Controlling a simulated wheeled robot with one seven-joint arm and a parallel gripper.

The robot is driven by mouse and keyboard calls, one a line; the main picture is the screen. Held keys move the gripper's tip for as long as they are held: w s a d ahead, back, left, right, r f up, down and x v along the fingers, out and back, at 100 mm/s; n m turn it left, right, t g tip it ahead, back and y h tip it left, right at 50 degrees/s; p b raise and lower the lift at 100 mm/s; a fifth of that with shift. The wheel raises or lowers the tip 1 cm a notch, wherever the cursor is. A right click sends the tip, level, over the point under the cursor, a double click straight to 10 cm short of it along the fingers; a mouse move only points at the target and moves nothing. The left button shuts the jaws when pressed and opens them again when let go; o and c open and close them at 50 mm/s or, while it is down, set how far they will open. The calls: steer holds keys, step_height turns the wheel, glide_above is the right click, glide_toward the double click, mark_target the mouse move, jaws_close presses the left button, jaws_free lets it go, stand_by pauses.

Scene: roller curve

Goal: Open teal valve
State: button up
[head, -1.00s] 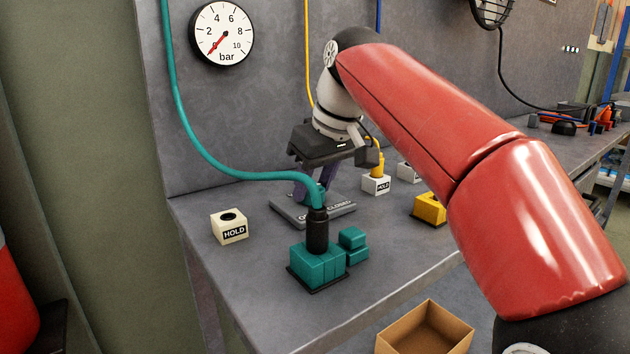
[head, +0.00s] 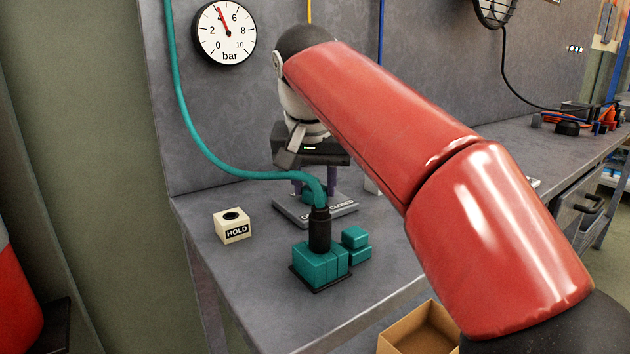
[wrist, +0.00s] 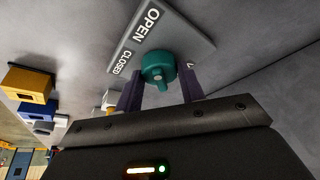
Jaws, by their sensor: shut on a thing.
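The teal valve (wrist: 158,66) is a round knob on a grey plate (wrist: 190,25) lettered OPEN and CLOSED. My gripper (wrist: 160,84) has its two purple fingers on either side of the knob and is shut on it. In the head view my gripper (head: 315,188) stands over the same plate (head: 338,211), behind the teal hose, and the hose and fingers hide most of the knob. Which word the valve points at cannot be told. The gauge (head: 225,33) on the wall has its red needle near 4 bar.
A teal hose (head: 185,115) runs down the wall into a black plug on a teal block (head: 318,266) in front of the plate. A white HOLD block (head: 232,227) stands left. A cardboard box (head: 405,335) is below the bench. A yellow block (wrist: 28,83) shows in the wrist view.

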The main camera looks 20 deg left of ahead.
steer(key=shift+m, duration=0.5)
steer(key=o, duration=1)
steer(key=shift+v, duration=3.9)
steer(key=shift+a, duration=0.15)
steer(key=shift+s, duration=0.15)
